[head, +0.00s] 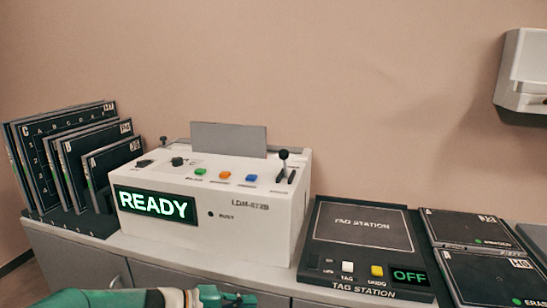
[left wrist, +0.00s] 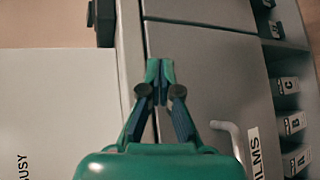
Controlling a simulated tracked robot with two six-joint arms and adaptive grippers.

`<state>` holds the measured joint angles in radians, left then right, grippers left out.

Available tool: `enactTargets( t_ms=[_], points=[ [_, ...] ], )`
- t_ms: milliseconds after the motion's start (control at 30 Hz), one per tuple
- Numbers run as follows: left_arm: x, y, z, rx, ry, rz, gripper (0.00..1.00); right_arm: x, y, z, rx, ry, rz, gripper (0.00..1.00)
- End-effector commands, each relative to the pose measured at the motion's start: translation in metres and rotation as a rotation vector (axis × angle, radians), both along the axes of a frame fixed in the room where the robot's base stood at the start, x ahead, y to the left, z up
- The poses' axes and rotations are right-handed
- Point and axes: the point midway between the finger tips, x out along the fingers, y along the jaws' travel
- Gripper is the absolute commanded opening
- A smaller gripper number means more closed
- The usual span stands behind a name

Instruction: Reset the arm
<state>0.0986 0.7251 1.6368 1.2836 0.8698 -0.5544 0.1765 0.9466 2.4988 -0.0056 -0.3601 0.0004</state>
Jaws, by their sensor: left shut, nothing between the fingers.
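My left arm (head: 95,298) comes in along the bottom left of the head view. My left gripper (head: 240,298) is at the bottom edge, in front of the cabinet and below the white machine's front. In the left wrist view my left gripper (left wrist: 160,72) has its green fingertips together, with nothing between them. It appears in front of the counter edge and grey cabinet (left wrist: 200,75). My right gripper is in neither view.
The white machine (head: 255,212) reads READY. Black film cassettes (head: 95,160) stand in a rack at left. A tag station (head: 365,230) reading OFF and flat cassettes (head: 490,275) lie at right. A cabinet handle (left wrist: 230,135) sticks out near the gripper.

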Motion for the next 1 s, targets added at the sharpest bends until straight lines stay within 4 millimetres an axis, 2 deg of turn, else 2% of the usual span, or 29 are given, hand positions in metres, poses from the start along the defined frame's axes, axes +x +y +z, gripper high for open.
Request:
enactTargets(
  t_ms=[33,167,200,267,300,367,400,500,600,733,833,933,967,1000],
  points=[
    [-0.017,-0.001,-0.033,0.047,0.064,-0.020,0.00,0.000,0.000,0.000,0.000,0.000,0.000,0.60],
    [-0.068,0.000,-0.108,0.190,0.207,-0.081,0.00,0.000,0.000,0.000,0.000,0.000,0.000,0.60],
    [-0.088,0.002,-0.131,0.237,0.250,-0.104,0.00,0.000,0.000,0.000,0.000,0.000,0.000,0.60],
    [-0.118,0.007,-0.163,0.312,0.309,-0.141,0.00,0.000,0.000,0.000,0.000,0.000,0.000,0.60],
    [-0.141,0.010,-0.183,0.365,0.345,-0.169,0.00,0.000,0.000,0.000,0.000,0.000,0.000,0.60],
    [-0.176,0.017,-0.211,0.447,0.391,-0.218,0.00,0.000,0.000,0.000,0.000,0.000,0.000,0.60],
    [-0.201,0.022,-0.228,0.503,0.416,-0.252,0.00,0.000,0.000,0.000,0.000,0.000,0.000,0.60],
    [-0.260,0.037,-0.261,0.639,0.443,-0.342,0.00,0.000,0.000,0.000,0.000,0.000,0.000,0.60],
    [-0.308,0.050,-0.280,0.751,0.411,-0.425,0.00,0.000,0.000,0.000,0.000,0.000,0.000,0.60],
    [-0.334,0.056,-0.288,0.833,0.307,-0.470,0.00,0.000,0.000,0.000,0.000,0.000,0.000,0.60],
    [-0.333,0.055,-0.287,0.862,0.209,-0.452,0.00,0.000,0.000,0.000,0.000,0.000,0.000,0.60],
    [-0.306,0.056,-0.287,0.883,0.123,-0.355,0.00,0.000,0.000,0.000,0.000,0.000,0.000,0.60],
    [-0.304,0.057,-0.281,0.880,0.140,-0.322,0.00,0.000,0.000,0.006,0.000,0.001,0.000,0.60],
    [-0.305,0.057,-0.264,0.881,0.141,-0.330,0.00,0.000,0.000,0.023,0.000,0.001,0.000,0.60]
  ],
)
